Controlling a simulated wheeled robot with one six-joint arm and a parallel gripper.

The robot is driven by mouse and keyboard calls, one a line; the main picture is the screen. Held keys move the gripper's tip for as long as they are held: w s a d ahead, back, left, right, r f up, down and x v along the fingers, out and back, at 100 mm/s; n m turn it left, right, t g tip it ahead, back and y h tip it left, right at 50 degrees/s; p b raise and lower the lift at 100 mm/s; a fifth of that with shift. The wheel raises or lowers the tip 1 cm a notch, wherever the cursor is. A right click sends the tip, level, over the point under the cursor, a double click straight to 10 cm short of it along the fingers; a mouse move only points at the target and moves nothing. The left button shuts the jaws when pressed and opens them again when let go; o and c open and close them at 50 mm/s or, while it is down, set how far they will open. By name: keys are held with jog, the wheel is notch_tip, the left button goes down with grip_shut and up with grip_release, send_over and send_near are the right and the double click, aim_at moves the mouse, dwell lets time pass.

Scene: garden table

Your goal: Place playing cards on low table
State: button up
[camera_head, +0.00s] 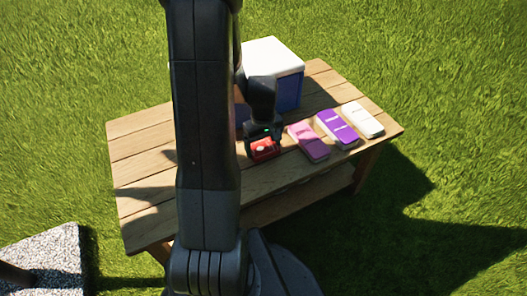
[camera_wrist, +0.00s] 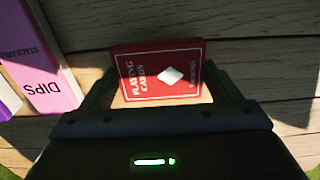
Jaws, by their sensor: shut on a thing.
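The red playing cards box (camera_head: 265,149) is at my gripper over the near part of the wooden table (camera_head: 140,150). In the wrist view the box (camera_wrist: 145,82) shows white "PLAYING CARDS" lettering and a white diamond. My gripper (camera_wrist: 165,88) is shut on it, with one finger on each side. Its gripper end also shows in the head view (camera_head: 264,140). I cannot tell whether the box touches the tabletop. My arm hides part of the table in the head view.
Right of the cards lie a pink box (camera_head: 310,141), a purple box (camera_head: 337,129) and a white box (camera_head: 362,119). A blue and white cooler (camera_head: 288,90) stands behind. The table's left side is bare. A pale stone slab (camera_head: 55,262) lies at lower left on the grass.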

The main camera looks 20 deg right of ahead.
aim_at(263, 148)
jog(key=shift+f, duration=1.2)
jog(key=shift+f+b, duration=0.2)
jog(key=shift+b, duration=0.2)
jog(key=o, duration=0.9)
notch_tip(263, 148, up, 12)
jog(key=p, duration=0.4)
jog(key=shift+r, duration=0.25)
